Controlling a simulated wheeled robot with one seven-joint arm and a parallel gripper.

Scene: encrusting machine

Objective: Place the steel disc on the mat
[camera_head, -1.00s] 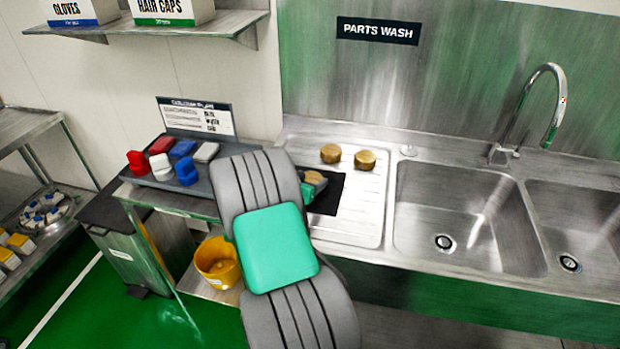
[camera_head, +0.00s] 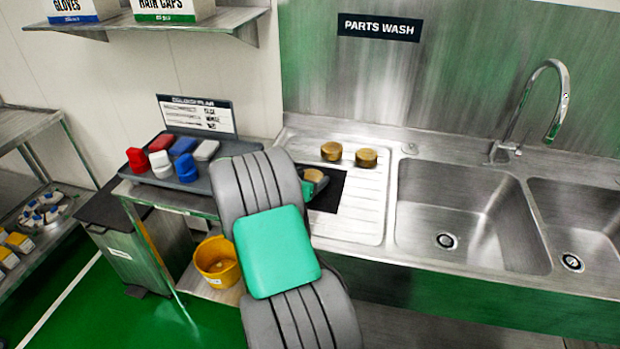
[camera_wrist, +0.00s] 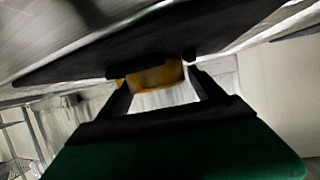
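A brownish-gold disc (camera_head: 314,175) shows beside my gripper (camera_head: 311,184), over the black mat (camera_head: 330,191) on the drainboard. The green gripper body hides part of both. In the wrist view, the disc (camera_wrist: 153,77) is between the two dark fingertips of my gripper (camera_wrist: 157,80), close to the dark mat surface (camera_wrist: 90,52). I cannot tell whether the fingers press on it or stand just clear, nor whether it rests on the mat. Two similar brass-coloured discs stand on the drainboard behind the mat, one left (camera_head: 331,151) and one right (camera_head: 366,158).
The ribbed drainboard (camera_head: 372,205) is clear right of the mat, with two sink basins (camera_head: 455,205) and a tall faucet (camera_head: 560,95) beyond. A tray (camera_head: 222,152) of red, white and blue pieces is on the left. A yellow bucket (camera_head: 217,262) stands below.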

